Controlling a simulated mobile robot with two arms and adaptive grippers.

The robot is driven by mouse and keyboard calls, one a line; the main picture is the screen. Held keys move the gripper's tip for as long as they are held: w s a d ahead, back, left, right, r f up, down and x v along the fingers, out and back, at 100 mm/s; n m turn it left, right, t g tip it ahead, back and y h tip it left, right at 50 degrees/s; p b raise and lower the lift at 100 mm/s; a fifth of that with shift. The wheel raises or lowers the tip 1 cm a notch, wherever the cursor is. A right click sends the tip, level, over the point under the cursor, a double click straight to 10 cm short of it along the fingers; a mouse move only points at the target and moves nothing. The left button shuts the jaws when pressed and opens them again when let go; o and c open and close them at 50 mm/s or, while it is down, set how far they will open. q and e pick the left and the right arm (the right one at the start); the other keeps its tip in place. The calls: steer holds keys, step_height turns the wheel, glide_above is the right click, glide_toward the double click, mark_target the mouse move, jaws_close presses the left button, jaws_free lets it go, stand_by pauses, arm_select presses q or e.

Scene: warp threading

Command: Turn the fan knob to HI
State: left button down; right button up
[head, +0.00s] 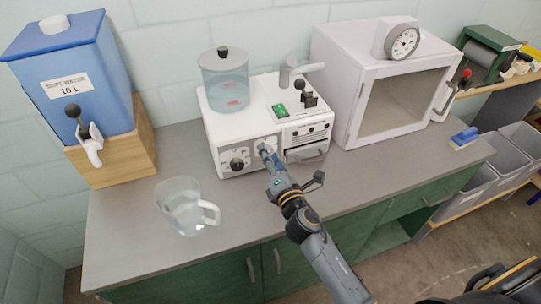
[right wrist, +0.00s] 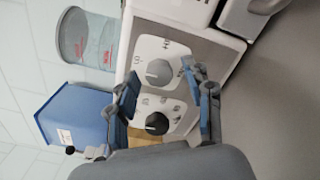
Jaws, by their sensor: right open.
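A white machine (head: 225,148) stands on the counter with two knobs on its front panel. In the right wrist view, a grey knob (right wrist: 160,72) sits on a light dial plate with small markings, too blurred to read fully. A black knob (right wrist: 157,123) with a light pointer is beside it; it also shows in the head view (head: 238,164). I cannot tell for sure which is the fan knob. My right gripper (head: 266,152) is at the panel, hiding the grey knob in the head view. Its open fingers (right wrist: 162,70) lie either side of the grey knob; contact cannot be told.
A blue water tank (head: 75,70) on a wooden stand and a clear jug (head: 180,205) are at left. A white cabinet (head: 345,95) with a dial gauge (head: 403,42) stands at right. The counter front (head: 150,245) is clear.

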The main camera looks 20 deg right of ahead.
steer(key=shift+c, duration=0.2)
jaws_close()
steer(key=shift+m+p, duration=0.8)
steer(key=shift+m, duration=8.2)
steer(key=shift+o, duration=0.2)
jaws_free()
